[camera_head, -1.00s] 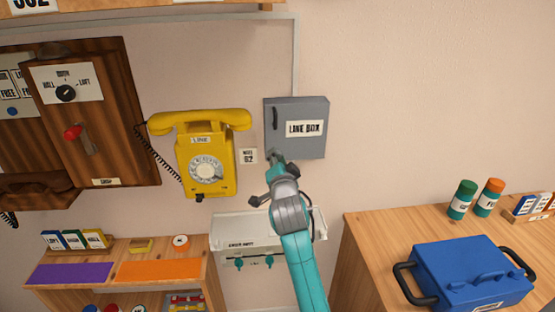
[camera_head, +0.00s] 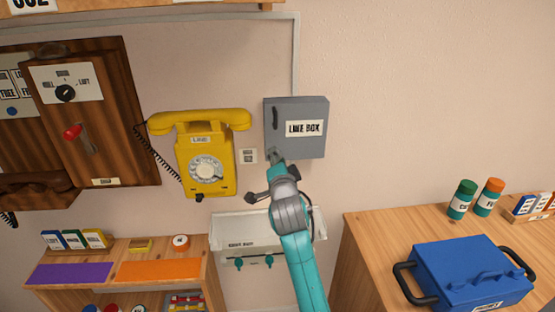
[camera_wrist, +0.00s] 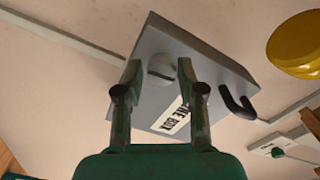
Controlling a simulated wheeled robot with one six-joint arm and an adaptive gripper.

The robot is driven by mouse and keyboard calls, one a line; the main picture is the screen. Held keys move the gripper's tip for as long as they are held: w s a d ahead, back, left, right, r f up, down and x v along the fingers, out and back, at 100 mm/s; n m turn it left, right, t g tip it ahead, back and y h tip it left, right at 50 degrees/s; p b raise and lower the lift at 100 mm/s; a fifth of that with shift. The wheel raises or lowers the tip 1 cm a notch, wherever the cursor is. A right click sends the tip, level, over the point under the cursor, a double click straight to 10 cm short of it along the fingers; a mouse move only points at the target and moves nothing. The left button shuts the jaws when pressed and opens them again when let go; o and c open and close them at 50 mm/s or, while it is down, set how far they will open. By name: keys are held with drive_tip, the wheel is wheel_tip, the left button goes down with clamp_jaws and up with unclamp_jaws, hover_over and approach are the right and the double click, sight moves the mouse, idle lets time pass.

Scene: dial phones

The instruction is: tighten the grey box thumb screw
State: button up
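The grey line box (camera_head: 312,142) hangs on the wall, shut, with a dark handle (camera_head: 275,118) on its left side. It fills the middle of the wrist view (camera_wrist: 205,72), tilted in the picture. The round grey thumb screw (camera_wrist: 162,66) shows on its face there. My gripper (camera_wrist: 159,68) is open, with one fingertip on each side of the screw and gaps visible between them. I cannot tell whether the tips touch the box. In the head view, my gripper (camera_head: 275,157) is at the box's lower left corner and hides the screw.
A yellow dial phone (camera_head: 207,158) hangs just left of the box, with a small tag between them. A white unit (camera_head: 235,227) is on the wall below, behind my arm. A blue toolbox (camera_head: 472,275) sits on the right wooden cabinet. The wall right of the box is bare.

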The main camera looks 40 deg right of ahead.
drive_tip(key=shift+o, duration=0.5)
drive_tip(key=v, duration=1.2)
drive_tip(key=s+a+f+n+y, duration=0.3)
drive_tip(key=s+a+f+n, duration=0.2)
drive_tip(key=s+a+f, duration=0.3)
drive_tip(key=s+a+f+n+y, duration=0.3)
drive_tip(key=s+a+f+n, duration=0.25)
drive_tip(key=f, duration=0.55)
drive_tip(key=s+a+f+n+y, duration=0.1)
drive_tip(key=s+a+n+y, duration=0.1)
drive_tip(key=s, duration=1.1)
drive_tip(key=s+a+f+n+y, duration=0.1)
drive_tip(key=s+a+n, duration=0.3)
drive_tip(key=s, duration=0.9)
drive_tip(key=shift+a+f+n+y, duration=0.2)
drive_tip(key=shift+n+y, duration=0.3)
drive_tip(key=shift+n, duration=0.65)
